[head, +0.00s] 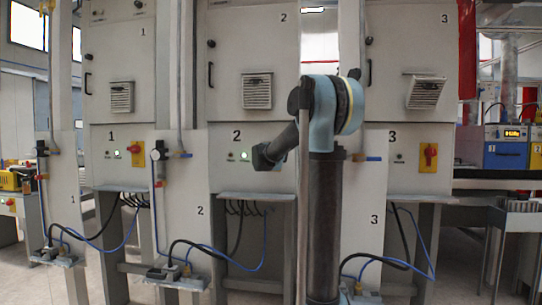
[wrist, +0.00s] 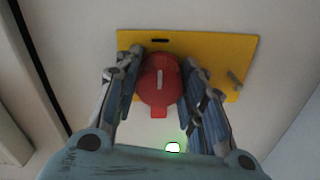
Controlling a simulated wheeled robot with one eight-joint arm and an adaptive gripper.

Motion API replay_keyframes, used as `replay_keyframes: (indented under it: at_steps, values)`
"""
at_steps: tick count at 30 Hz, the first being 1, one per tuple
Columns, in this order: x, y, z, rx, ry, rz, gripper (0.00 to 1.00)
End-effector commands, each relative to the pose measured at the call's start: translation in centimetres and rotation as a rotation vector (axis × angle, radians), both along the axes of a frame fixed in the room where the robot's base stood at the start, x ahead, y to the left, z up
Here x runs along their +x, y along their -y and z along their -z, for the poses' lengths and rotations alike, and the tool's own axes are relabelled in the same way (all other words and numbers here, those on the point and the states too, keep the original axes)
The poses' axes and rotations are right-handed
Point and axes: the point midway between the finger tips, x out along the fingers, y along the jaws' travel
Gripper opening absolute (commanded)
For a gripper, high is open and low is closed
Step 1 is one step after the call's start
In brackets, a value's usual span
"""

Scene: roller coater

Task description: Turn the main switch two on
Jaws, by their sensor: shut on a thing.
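In the wrist view a round red switch knob (wrist: 171,97) sits on a yellow plate (wrist: 215,50) fixed to a pale panel. A pale mark on the knob points up and down in the picture. My gripper (wrist: 161,60) has one blue-grey finger on each side of the knob and is shut on it. A lit green lamp (wrist: 172,147) shows beside the plate, partly behind the gripper. In the head view my arm stands before cabinet two (head: 228,45) and hides its main switch. Two lamps (head: 244,155) show on its lower panel, one glowing green.
Cabinet one (head: 125,60) to the left has a red and yellow switch (head: 137,155) and a lit green lamp. Cabinet three (head: 400,50) to the right has a similar switch (head: 430,155). Narrow panels with hoses (head: 182,215) stand in front of the cabinets.

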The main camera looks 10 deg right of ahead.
Motion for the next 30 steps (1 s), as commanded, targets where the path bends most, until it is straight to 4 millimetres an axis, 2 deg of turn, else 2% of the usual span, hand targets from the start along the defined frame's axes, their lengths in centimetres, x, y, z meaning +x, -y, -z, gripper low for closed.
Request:
replay_keyframes:
  at_steps: [16,17,19,30]
  values:
    - [-0.11,0.04,0.28,0.029,0.007,0.001,0.13]
    - [-0.11,0.05,0.28,0.029,0.007,0.001,0.39]
    - [-0.10,0.04,0.25,0.029,0.007,0.001,0.55]
    - [-0.12,-0.05,0.08,0.026,0.007,0.000,0.57]
